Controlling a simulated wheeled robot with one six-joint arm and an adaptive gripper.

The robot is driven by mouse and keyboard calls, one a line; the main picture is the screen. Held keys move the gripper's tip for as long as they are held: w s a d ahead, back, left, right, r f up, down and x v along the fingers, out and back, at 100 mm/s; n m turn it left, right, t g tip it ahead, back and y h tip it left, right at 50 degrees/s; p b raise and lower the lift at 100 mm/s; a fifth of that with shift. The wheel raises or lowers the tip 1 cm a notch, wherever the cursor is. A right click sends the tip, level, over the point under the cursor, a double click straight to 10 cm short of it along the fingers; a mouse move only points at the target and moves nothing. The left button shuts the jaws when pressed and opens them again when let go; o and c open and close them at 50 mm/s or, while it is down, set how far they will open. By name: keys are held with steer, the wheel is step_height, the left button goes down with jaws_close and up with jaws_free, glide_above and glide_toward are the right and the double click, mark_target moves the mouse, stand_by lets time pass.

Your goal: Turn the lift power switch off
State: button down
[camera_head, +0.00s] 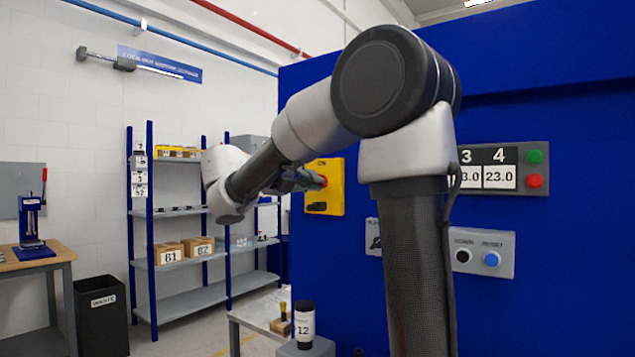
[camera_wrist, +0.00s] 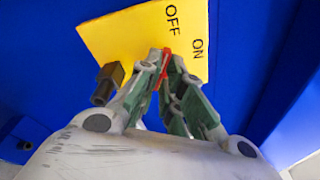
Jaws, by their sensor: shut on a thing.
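The lift power switch is a yellow plate (camera_head: 337,195) with a red handle (camera_head: 324,181), mounted on the left end of the blue panel. In the wrist view the plate (camera_wrist: 130,40) carries the labels OFF and ON. My gripper (camera_head: 310,181) reaches the plate from the left. In the wrist view my gripper (camera_wrist: 166,70) is shut on the red handle (camera_wrist: 165,62), with a finger on each side of it. The fingers hide part of the handle, so its exact setting is hard to tell. A dark block (camera_wrist: 107,84) sticks out from the plate beside the fingers.
My arm crosses in front of the blue panel (camera_head: 560,270). A display with green and red buttons (camera_head: 535,168) and a grey control box with a blue button (camera_head: 491,258) are on the right. Shelves (camera_head: 180,303), a waste bin (camera_head: 102,325) and a low table (camera_head: 250,318) stand left.

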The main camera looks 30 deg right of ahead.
steer(key=n+h, duration=0.1)
steer(key=n, duration=0.4)
steer(key=shift+f+n, duration=0.15)
steer(key=shift+n, duration=0.25)
steer(key=c, duration=0.8)
jaws_free()
steer(key=s+a, duration=0.2)
steer(key=a, duration=0.4)
steer(key=shift+s+a, duration=0.2)
steer(key=shift+a, duration=0.1)
